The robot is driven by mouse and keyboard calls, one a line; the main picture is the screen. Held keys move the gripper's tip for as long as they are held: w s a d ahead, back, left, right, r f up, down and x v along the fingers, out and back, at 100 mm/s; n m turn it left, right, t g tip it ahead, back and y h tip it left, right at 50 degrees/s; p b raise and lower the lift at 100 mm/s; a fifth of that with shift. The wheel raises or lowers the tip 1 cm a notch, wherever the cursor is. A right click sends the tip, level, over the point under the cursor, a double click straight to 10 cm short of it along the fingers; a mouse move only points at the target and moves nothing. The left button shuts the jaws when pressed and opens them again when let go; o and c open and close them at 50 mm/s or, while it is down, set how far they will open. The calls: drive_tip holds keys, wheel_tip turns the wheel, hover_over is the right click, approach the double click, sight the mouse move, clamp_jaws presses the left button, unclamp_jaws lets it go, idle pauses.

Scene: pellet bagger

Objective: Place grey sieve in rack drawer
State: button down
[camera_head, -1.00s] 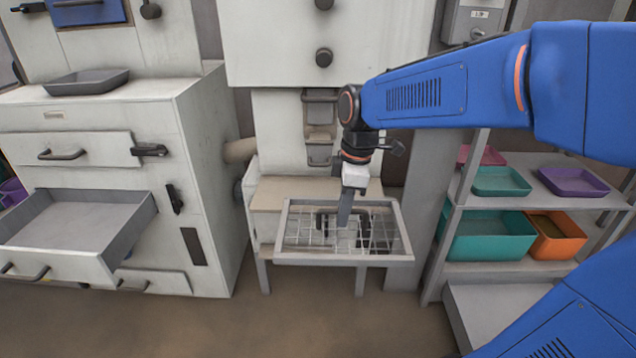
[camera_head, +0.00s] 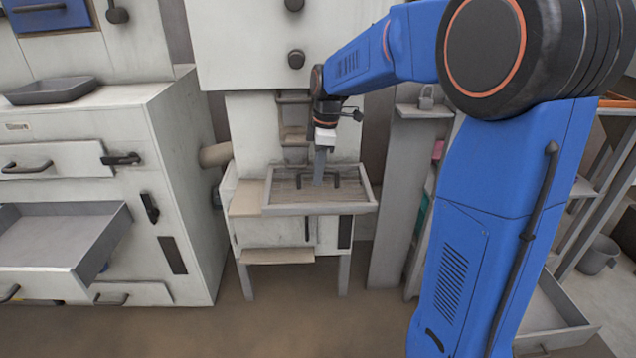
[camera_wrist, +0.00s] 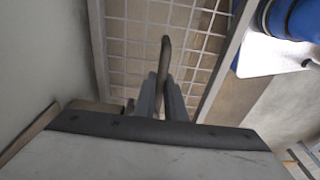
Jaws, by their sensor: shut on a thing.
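The grey sieve (camera_head: 318,208) is a shallow rectangular frame with a mesh floor and a dark handle. It is held about level in front of the bagger, over or just in front of a small stand; the gap is hard to judge. My gripper (camera_head: 319,183) points down and is shut on the handle. In the wrist view the fingers (camera_wrist: 162,90) close around the handle, with the mesh (camera_wrist: 130,40) beyond. A pale open drawer (camera_head: 560,338) shows at the lower right by the shelving; my arm hides part of that rack.
A cabinet (camera_head: 187,215) stands at the left with an open drawer (camera_head: 50,240) and a dark tray (camera_head: 50,90) on top. The stand (camera_head: 275,234) is under the bagger (camera_head: 255,45). A grey bucket (camera_head: 598,255) is at the right. Brown floor is open in front.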

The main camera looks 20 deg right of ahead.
drive_tip(key=shift+w+f, duration=0.15)
drive_tip(key=shift+f, duration=1.6)
drive_tip(key=c, duration=2.2)
unclamp_jaws()
drive_tip(key=shift+f, duration=0.15)
drive_tip(key=o, duration=0.4)
